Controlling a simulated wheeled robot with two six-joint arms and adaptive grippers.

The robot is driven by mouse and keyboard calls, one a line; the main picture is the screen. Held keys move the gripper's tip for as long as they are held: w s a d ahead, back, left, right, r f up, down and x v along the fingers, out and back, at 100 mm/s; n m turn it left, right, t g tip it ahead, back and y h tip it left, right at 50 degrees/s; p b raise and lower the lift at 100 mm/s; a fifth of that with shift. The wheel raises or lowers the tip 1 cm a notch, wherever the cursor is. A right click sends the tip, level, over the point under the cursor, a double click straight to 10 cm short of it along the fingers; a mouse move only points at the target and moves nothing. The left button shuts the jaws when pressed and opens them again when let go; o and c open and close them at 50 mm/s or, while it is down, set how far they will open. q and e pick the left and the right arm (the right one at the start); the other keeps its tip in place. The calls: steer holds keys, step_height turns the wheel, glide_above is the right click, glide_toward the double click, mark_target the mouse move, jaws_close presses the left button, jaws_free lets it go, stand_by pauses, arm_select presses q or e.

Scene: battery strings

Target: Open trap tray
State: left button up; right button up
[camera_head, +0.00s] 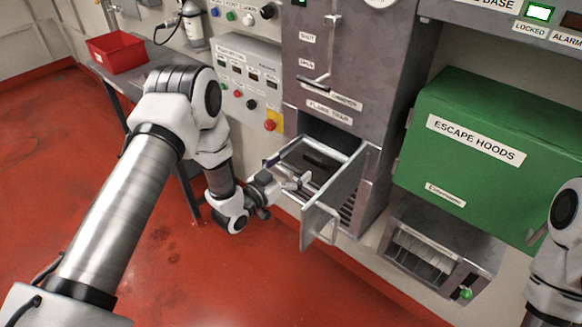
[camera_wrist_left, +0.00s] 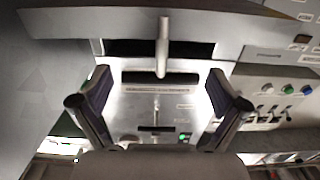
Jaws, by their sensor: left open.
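The flame trap tray (camera_head: 343,190) stands pulled out of the grey cabinet, below the label reading "FLAME TRAP". Its front panel carries a handle (camera_head: 316,222), and a dark piece (camera_head: 318,160) lies inside. My left gripper (camera_head: 290,182) is at the tray's left side, by its near left wall. I cannot tell whether it touches the tray. In the left wrist view the two fingers (camera_wrist_left: 160,112) are spread with nothing clasped between them. A grey bar (camera_wrist_left: 162,45) shows beyond the fingertips. My right gripper is not in view; only part of my right arm shows at the right edge.
A green escape hoods box (camera_head: 470,140) is on the wall at right, above a grey holder (camera_head: 440,255). A control panel (camera_head: 250,85) is left of the cabinet. A red bin (camera_head: 116,52) sits on a side table. The red floor at front is clear.

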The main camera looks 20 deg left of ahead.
arm_select(q)
steer(key=v, duration=1.2)
steer(key=s+d+f+n+g+y, duration=0.35)
steer(key=s+f+g, duration=0.85)
steer(key=s+f, duration=0.5)
steer(key=s+a+f+g+y, duration=0.1)
steer(key=s+g, duration=0.4)
steer(key=s, duration=0.5)
step_height(320, 180, down, 2)
steer(key=shift+s+n+y, duration=0.15)
steer(key=shift+n+y, duration=0.3)
steer(key=shift+y, duration=0.4)
